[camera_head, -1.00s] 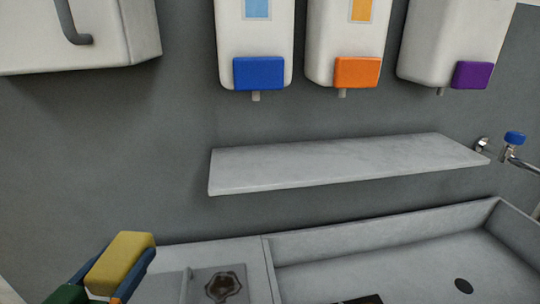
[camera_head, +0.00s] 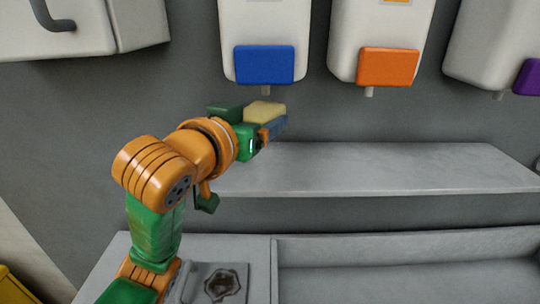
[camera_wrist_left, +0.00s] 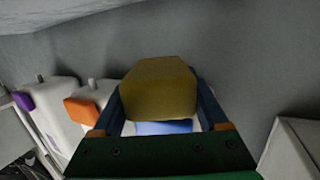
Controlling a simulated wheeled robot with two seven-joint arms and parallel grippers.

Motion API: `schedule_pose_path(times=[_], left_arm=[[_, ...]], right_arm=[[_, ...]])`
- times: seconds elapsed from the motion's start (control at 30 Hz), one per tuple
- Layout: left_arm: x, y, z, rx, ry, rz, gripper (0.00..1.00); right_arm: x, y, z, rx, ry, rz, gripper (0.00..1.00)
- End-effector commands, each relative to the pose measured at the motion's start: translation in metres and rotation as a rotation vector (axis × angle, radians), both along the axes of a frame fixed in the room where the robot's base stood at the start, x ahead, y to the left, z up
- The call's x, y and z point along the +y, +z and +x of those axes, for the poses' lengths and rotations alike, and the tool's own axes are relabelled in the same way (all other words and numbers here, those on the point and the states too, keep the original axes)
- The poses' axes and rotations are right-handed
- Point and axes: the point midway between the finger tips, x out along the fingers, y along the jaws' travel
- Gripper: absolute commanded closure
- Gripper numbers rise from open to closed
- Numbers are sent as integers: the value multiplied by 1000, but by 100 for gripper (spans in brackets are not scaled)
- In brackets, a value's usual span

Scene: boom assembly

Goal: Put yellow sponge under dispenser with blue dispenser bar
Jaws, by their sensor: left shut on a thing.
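The yellow sponge (camera_head: 264,111) is held between the fingers of my left gripper (camera_head: 272,124), above the shelf and just below the dispenser with the blue bar. In the left wrist view the sponge (camera_wrist_left: 158,88) sits between the two blue fingers of the gripper (camera_wrist_left: 160,92). The dispenser with the blue bar (camera_head: 264,65) hangs on the wall, its nozzle just above the sponge in the head view. The blue bar (camera_wrist_left: 163,127) shows partly behind the sponge in the wrist view. My right gripper is not in view.
A grey shelf (camera_head: 400,170) runs along the wall under the dispensers. Dispensers with an orange bar (camera_head: 388,67) and a purple bar (camera_head: 528,77) hang to the right. A white wall box (camera_head: 80,25) is at upper left. A sink basin (camera_head: 400,265) lies below the shelf.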

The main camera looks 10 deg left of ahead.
Motion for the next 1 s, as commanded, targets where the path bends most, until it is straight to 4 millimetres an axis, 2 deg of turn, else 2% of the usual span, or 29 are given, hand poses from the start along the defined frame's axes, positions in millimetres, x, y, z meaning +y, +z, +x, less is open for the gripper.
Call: schedule_pose_path(times=[0.03,0.2,0.37,0.43,0.6,0.97,1.0], left_arm=[[1,-2,13,10,2,1,84],[2,-38,42,6,1,2,84],[3,-55,56,2,0,1,84],[4,-67,64,4,1,3,84],[3,-92,62,1,-1,2,84],[3,-98,62,-3,-2,1,84],[3,-97,62,-3,-2,1,13]], right_arm=[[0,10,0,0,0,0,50],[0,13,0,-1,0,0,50],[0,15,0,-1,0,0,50],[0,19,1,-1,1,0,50],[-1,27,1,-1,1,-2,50],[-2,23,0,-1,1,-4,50],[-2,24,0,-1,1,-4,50]])
